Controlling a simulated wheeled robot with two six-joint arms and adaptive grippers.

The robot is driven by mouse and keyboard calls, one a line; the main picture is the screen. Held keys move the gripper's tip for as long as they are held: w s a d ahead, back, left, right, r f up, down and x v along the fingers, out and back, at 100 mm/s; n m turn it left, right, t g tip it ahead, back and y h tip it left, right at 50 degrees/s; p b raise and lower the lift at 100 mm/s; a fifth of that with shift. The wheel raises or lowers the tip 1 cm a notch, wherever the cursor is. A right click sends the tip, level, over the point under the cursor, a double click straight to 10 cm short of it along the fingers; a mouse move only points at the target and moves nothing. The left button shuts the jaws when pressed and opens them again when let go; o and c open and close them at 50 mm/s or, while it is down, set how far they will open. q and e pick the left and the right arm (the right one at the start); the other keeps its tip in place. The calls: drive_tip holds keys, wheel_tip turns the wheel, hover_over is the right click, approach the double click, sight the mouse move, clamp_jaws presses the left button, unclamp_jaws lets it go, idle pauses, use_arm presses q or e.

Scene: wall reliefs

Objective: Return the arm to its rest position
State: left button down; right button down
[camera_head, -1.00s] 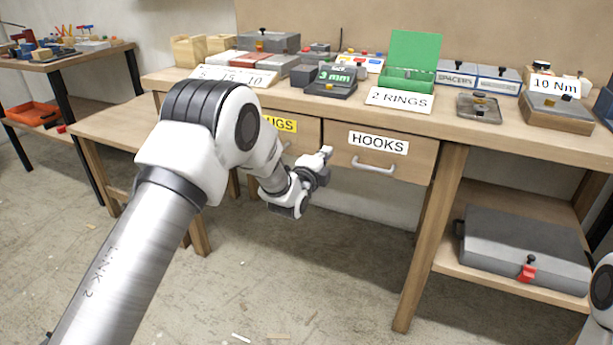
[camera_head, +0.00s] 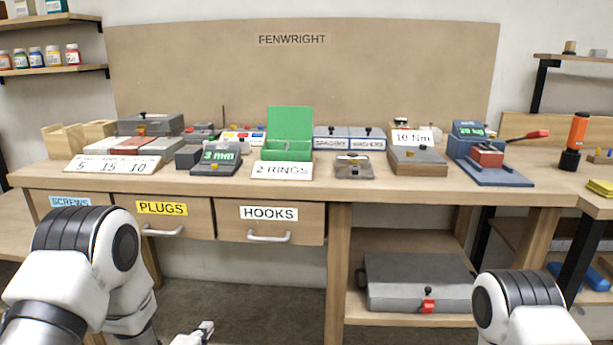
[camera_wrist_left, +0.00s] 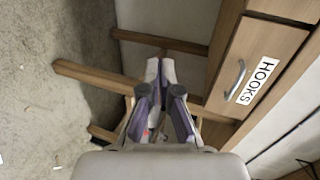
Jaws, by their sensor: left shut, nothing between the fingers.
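My left arm comes in at the lower left of the head view, folded, with its gripper (camera_head: 203,328) low in front of the bench, below the drawers. In the left wrist view the left gripper (camera_wrist_left: 160,68) has its fingertips together, with nothing between them. It is apart from the bench and hangs in free space over the floor. Part of my right arm shows at the lower right of the head view; its gripper is out of view.
The wooden bench (camera_head: 440,193) stands ahead. The HOOKS drawer (camera_head: 271,222) and PLUGS drawer (camera_head: 165,217) are shut. An open green box (camera_head: 289,130) stands on top. A grey case (camera_head: 417,283) lies on the lower shelf. The floor (camera_wrist_left: 50,40) near the gripper looks clear.

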use_arm(q)
drive_tip(key=s+f+n+g, duration=0.3)
drive_tip(key=s+f+g, duration=0.2)
drive_tip(key=s+f, duration=0.7)
drive_tip(key=s+f+n+g, duration=0.3)
drive_tip(key=s+n+g, duration=0.3)
drive_tip(key=s, duration=0.6)
drive_tip(key=s+f+n+g, duration=0.35)
drive_tip(key=s+n, duration=0.55)
drive_tip(key=s, duration=0.4)
wheel_tip(320, 180, up, 23)
drive_tip(key=p, duration=2.3)
drive_tip(key=shift+n+y, duration=0.3)
drive_tip(key=shift+y, duration=0.1)
drive_tip(key=shift+r, duration=0.1)
